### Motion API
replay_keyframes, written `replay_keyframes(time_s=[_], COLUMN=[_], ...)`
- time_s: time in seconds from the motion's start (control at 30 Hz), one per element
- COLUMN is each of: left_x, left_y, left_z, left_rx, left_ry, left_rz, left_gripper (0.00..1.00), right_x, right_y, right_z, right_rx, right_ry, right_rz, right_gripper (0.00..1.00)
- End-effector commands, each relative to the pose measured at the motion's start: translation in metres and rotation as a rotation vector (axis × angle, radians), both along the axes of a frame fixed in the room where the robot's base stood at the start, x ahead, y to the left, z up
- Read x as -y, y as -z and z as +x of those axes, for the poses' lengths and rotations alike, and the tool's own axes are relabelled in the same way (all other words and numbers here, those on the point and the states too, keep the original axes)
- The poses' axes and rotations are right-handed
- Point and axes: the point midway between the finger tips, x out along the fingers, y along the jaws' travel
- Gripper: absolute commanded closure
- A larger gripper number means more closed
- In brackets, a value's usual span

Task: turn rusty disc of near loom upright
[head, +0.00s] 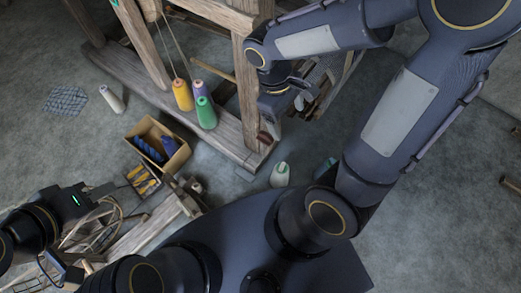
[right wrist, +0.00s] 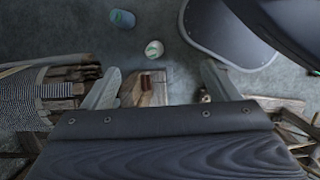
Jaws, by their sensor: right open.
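The rusty disc, a small reddish-brown piece (head: 264,137), sits at the near end of the loom's wooden base beam, beside the upright post. In the right wrist view the rusty piece (right wrist: 151,81) shows between the fingers, beyond the gripper body. Its exact tilt is hard to tell. My right gripper (head: 300,102) is open and empty, above and a little to the right of the disc. Its two grey fingers stand wide apart in the right wrist view (right wrist: 160,86), not touching it. My left gripper (head: 63,270) is low at the left, far from the disc; its fingers are unclear.
The near loom's frame (head: 248,90) rises beside my right arm. Yellow, green and purple cones (head: 206,113) stand on its beam. A white cone (head: 279,174) stands on the floor near the beam end. A cardboard box (head: 178,160) and wooden clutter lie at the lower left. Floor at right is mostly clear.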

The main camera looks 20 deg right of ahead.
Motion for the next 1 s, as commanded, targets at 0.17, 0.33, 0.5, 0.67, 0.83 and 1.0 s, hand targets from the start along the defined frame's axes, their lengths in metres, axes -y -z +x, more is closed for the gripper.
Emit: replay_keyframes(time_s=[0.17, 0.33, 0.5, 0.67, 0.83, 1.0], left_x=[0.0, 0.0, 0.0, 0.0, 0.0, 0.0], left_y=[0.061, 0.105, 0.148, 0.188, 0.217, 0.231], left_z=[0.0, 0.0, 0.0, 0.0, 0.0, 0.0], left_rx=[0.0, 0.0, 0.0, 0.0, 0.0, 0.0], left_ry=[0.0, 0.0, 0.0, 0.0, 0.0, 0.0], left_rz=[0.0, 0.0, 0.0, 0.0, 0.0, 0.0], left_gripper=[0.64, 0.64, 0.64, 0.64, 0.64, 0.64], right_x=[-0.005, -0.012, -0.025, -0.042, -0.058, -0.068], right_y=[0.098, 0.175, 0.254, 0.328, 0.388, 0.419], right_z=[0.023, 0.046, 0.068, 0.085, 0.096, 0.099], right_rx=[-0.151, -0.257, -0.334, -0.377, -0.393, -0.392], right_ry=[-0.249, -0.49, -0.738, -0.973, -1.175, -1.287], right_rz=[-0.235, -0.475, -0.732, -0.98, -1.197, -1.315], right_gripper=[0.18, 0.18, 0.18, 0.18, 0.18, 0.18])
